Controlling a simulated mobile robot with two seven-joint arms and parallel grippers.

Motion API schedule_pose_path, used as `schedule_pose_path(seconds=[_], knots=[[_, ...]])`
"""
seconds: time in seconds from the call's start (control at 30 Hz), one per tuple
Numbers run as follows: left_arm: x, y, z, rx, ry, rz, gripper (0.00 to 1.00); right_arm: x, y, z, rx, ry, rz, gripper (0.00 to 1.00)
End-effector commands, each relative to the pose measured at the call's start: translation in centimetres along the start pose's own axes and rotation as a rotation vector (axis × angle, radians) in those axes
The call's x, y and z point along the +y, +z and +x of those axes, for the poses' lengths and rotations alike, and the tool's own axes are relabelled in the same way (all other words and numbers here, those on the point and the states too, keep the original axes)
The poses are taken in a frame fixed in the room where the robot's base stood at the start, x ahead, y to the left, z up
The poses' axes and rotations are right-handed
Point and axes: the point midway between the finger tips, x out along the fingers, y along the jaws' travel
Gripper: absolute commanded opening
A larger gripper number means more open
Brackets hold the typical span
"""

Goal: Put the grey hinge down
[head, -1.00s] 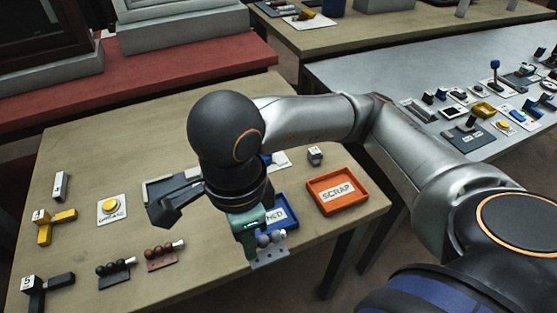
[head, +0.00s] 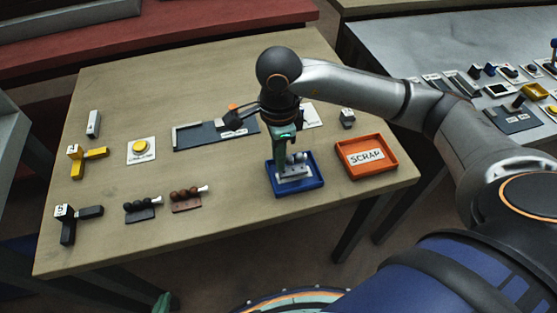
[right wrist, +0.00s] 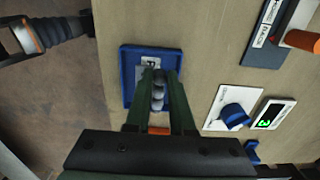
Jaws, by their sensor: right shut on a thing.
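The grey hinge (head: 295,173) is a pale plate with rounded knuckles. It is between the fingers of my right gripper (head: 290,158), which points down and is shut on it. The hinge is inside the outline of the blue tray (head: 318,184); I cannot tell whether it touches the tray floor. In the right wrist view the hinge (right wrist: 158,92) shows between the dark green fingers, with the blue tray (right wrist: 127,78) around it and its label partly covered. Only a small green part, probably of my left gripper (head: 162,303), shows at the bottom edge; its jaws cannot be made out.
An orange SCRAP tray (head: 391,165) stands right of the blue tray. A dark grey fixture (head: 195,137) lies behind, left of my right gripper. A yellow button (head: 141,147), a yellow bracket (head: 78,164), a black bracket (head: 68,222) and knobbed pieces (head: 187,197) lie left. Bare wood lies between.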

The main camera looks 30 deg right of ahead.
Motion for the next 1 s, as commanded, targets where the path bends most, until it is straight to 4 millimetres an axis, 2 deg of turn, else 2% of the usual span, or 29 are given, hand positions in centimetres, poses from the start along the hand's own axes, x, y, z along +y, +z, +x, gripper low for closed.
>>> schedule_pose_path(seconds=[0.03, 0.13, 0.57, 0.6, 0.67, 1.0], knots=[[0.0, -0.1, -0.1, -0.001, 0.0, 0.0, 0.0, 0.3, 0.0, 1.0, 0.001, 0.008, -0.003, 0.0], [0.1, -0.1, -0.2, -0.001, 0.0, 0.0, 0.0, 0.2, 0.1, 2.2, 0.0, 0.005, -0.002, 0.0], [0.1, 0.9, 0.2, -0.01, 0.002, -0.001, 0.0, 0.2, 0.1, 3.0, -0.001, 0.002, -0.003, 0.0], [0.1, 0.8, 0.1, -0.014, 0.002, -0.001, 0.0, 0.2, 0.1, 2.8, -0.001, 0.002, -0.003, 0.26], [0.1, 0.8, 0.1, -0.016, 0.003, -0.001, 0.0, 0.2, 0.1, 2.8, -0.001, 0.002, -0.003, 0.33], [0.2, 0.2, -0.2, -0.009, 0.004, 0.0, 0.0, 0.2, 0.1, 2.4, -0.001, 0.003, -0.002, 0.34]])
